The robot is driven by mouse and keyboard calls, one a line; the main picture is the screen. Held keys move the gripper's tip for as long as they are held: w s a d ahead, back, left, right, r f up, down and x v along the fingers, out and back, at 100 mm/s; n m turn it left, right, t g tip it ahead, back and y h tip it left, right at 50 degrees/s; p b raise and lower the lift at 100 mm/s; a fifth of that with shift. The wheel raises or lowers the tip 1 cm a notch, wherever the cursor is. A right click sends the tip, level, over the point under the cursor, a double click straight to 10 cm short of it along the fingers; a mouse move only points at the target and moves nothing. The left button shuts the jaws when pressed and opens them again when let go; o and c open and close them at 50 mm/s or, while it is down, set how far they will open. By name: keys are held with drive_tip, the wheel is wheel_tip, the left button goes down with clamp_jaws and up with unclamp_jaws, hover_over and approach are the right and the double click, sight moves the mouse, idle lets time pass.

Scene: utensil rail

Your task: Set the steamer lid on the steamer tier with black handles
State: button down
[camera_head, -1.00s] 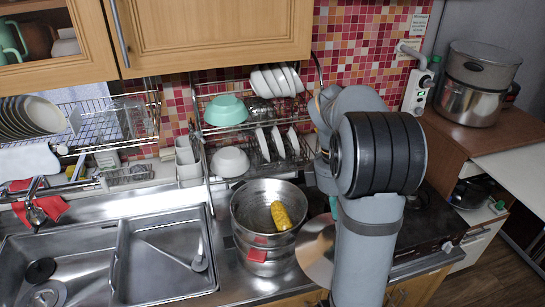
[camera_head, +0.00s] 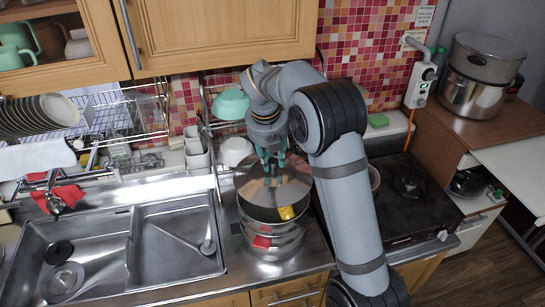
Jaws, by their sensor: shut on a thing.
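My gripper (camera_head: 272,164) is shut on the steamer lid (camera_head: 283,188), a round shiny metal disc. The fingers are at the lid's top, where they hide the knob. The lid hangs tilted over the mouth of the stacked metal steamer (camera_head: 272,241) on the counter beside the sink. It covers much of the opening. A yellow piece of food (camera_head: 287,213) shows inside the top tier, below the lid's front edge. I cannot tell whether the lid touches the rim. A red patch (camera_head: 262,242) is on the stack's front; black handles cannot be made out.
The double sink (camera_head: 170,240) lies to the left. The dark stove (camera_head: 405,195) is to the right, partly behind my arm. A dish rack with a green bowl (camera_head: 231,104) is behind the steamer. Another metal pot stack (camera_head: 468,102) stands on the brown cabinet at far right.

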sight(272, 172)
drive_tip(key=shift+r+p, duration=0.15)
drive_tip(key=shift+p, duration=0.4)
drive_tip(key=shift+f+b, duration=2)
drive_tip(key=shift+f, duration=1.05)
drive_tip(key=shift+f+b, duration=0.55)
drive_tip(key=shift+f, duration=0.45)
drive_tip(key=c, duration=1.3)
unclamp_jaws()
drive_tip(key=shift+c, duration=0.2)
drive_tip(key=v, duration=1.2)
drive_tip(key=shift+s, duration=0.1)
drive_tip(key=shift+f, duration=0.1)
drive_tip(key=x, duration=1.1)
drive_tip(key=shift+w+f, duration=0.2)
drive_tip(key=shift+f, duration=0.1)
drive_tip(key=shift+r, duration=0.3)
